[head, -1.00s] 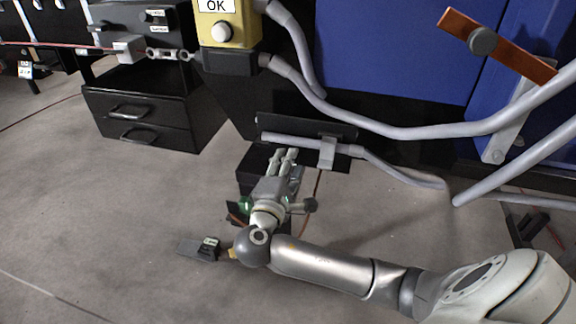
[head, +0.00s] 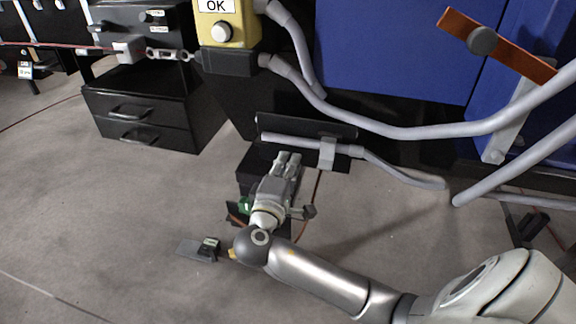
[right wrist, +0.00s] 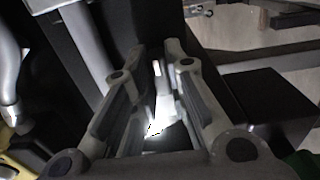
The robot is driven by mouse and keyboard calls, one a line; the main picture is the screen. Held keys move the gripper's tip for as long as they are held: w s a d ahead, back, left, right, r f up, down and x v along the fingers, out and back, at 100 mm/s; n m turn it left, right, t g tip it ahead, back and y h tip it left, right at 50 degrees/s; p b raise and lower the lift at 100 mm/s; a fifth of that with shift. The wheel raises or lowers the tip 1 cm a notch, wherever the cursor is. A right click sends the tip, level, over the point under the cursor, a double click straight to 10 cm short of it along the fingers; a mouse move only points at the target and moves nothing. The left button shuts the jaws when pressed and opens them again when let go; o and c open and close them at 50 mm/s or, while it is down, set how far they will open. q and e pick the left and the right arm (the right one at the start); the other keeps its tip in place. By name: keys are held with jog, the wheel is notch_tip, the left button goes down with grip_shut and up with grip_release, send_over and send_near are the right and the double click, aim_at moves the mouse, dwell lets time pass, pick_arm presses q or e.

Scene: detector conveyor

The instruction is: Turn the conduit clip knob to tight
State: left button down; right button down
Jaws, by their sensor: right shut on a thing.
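The grey conduit (head: 290,140) runs along a dark plate at the centre of the head view, with a grey clip bracket (head: 327,152) around it. My right gripper (head: 288,157) is just below the conduit, left of the bracket, its fingers close together. In the right wrist view the two fingers (right wrist: 150,62) stand either side of a narrow gap with a bright patch in it. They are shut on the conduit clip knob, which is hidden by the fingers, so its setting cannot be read. My left gripper is in neither view.
A black box (head: 252,160) stands close behind and left of the gripper. Thick grey hoses (head: 420,130) cross at the right, below an orange bar (head: 497,46). A black drawer cabinet (head: 140,118) stands at the left. The floor in front is mostly clear.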

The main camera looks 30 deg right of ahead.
jog(key=c, duration=1.4)
grip_release()
jog(key=shift+c, duration=0.2)
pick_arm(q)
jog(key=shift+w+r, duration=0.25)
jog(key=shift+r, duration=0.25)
pick_arm(e)
jog(key=v, duration=1.2)
